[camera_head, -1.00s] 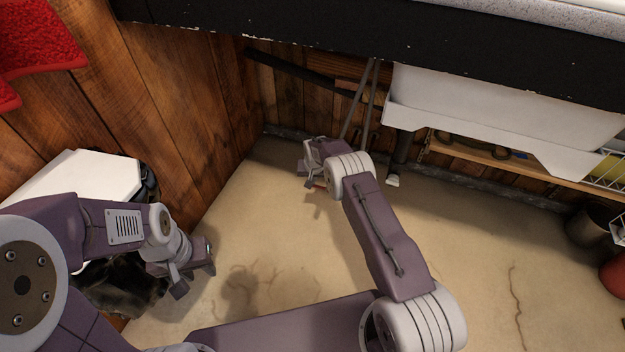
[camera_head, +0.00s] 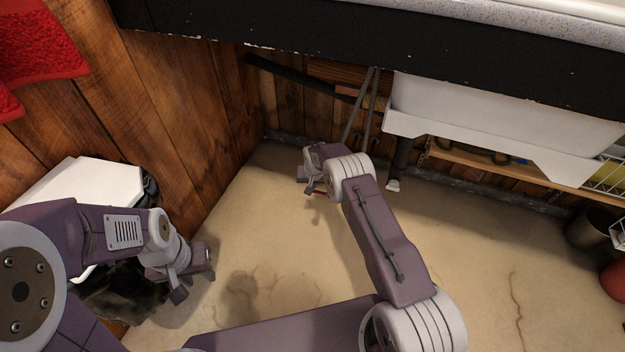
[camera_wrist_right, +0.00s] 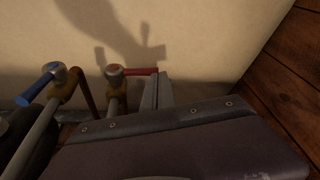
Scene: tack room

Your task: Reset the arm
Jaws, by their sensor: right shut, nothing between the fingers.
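My left arm comes in from the left in the head view, with its gripper (camera_head: 190,280) hanging low over the floor beside the white-topped object. Its fingertips are small and partly hidden, so its opening is unclear. My right arm reaches from the lower right, and its gripper (camera_head: 311,184) is near the wall, under the dark-edged counter and close to two thin grey pipes (camera_head: 361,115). The right gripper is shut and empty. In the right wrist view, its grey fingers (camera_wrist_right: 159,92) are beside a red-handled valve (camera_wrist_right: 140,72); contact cannot be told.
A blue-handled valve (camera_wrist_right: 38,110) is left of the red one. A white-topped object (camera_head: 75,185) stands by the left arm. The concrete floor (camera_head: 460,255) is mostly clear.

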